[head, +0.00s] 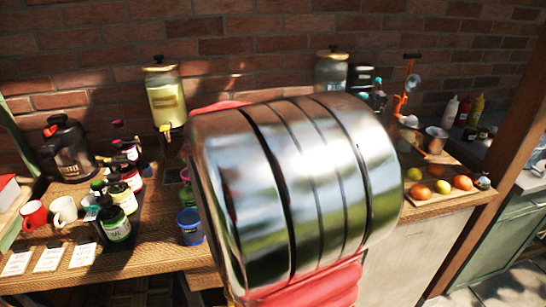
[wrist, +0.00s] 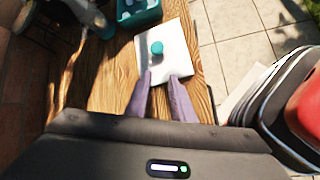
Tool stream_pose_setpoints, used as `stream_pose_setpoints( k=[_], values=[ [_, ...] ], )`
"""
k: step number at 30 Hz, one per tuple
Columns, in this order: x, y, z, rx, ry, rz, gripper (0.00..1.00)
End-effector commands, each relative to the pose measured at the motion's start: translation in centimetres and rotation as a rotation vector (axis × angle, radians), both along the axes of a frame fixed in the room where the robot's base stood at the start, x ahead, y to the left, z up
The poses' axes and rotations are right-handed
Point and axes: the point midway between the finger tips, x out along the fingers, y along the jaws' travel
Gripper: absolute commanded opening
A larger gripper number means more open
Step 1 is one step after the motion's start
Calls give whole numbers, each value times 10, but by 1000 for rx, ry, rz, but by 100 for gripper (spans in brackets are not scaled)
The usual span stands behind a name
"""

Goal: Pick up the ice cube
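I cannot make out an ice cube in either view. In the wrist view, my gripper (wrist: 160,77) has its two purple-grey fingers apart, with nothing visible between them. The fingertips appear over the near edge of a white square board (wrist: 179,42) on the wooden table. A small teal round-topped object (wrist: 157,47) stands on the board just ahead of the fingers. A teal container (wrist: 139,18) is beyond the board, cut off by the top edge, and its contents are unclear. In the head view my shiny arm hides the middle of the table, and the gripper does not show.
In the head view, dark bottles (head: 114,221), a white mug (head: 64,210) and a blue cup (head: 190,226) crowd the left. Fruit lies on a board (head: 432,208) at right.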

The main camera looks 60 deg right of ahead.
Motion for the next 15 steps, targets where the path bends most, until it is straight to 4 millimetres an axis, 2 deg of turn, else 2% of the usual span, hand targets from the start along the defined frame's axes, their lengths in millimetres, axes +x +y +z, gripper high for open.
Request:
stream_pose_setpoints(
  k=[1, 6, 15],
  values=[
    [-5, -19, -4, -10, 58, 4, 22],
    [-22, -75, -14, -39, 251, 36, 22],
    [-59, -165, -35, -48, 576, 90, 22]
  ],
)
